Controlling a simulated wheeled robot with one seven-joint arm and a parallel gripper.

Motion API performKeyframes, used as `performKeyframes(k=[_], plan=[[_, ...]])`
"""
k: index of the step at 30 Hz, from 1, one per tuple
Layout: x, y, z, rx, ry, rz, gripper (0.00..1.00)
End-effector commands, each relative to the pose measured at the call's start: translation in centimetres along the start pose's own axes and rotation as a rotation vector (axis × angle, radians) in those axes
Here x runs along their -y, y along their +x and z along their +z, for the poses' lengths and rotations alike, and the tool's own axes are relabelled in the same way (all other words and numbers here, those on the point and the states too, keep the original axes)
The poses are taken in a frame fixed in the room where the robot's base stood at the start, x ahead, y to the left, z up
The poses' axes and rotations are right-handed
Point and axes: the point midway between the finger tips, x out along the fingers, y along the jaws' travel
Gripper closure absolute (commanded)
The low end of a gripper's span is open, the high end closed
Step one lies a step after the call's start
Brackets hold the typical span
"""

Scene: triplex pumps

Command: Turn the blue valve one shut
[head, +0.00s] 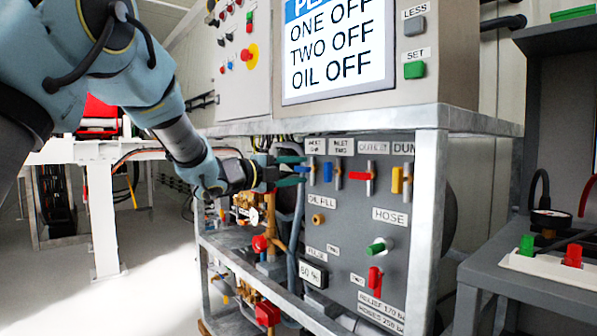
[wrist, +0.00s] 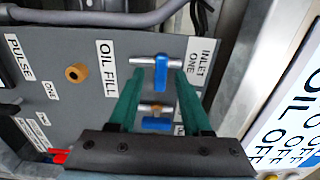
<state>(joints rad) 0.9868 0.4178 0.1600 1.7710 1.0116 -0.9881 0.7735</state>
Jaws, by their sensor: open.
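Blue valve one is a small blue handle (wrist: 162,72) on a silver pipe under the INLET ONE label (wrist: 202,62). Its handle lies across the pipe. My gripper (wrist: 160,78) is open, with one green finger on each side of this handle in the wrist view; I cannot tell whether they touch it.
The grey panel (head: 345,235) also carries a red valve (head: 360,176), a yellow valve (head: 396,180) and a brass oil fill knob (head: 318,219). A screen (head: 338,50) above reads ONE OFF, TWO OFF, OIL OFF. A metal frame post (head: 425,220) stands right.

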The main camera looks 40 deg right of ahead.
Motion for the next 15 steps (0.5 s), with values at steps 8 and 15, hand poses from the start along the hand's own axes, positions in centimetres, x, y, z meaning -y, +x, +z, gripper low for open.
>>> performKeyframes(k=[8, 15], plan=[[0.1, -5.2, 0.1, 0.004, 0.0, 0.0, 0.51], [0.0, -9.0, 0.1, 0.002, 0.0, 0.0, 0.51]])
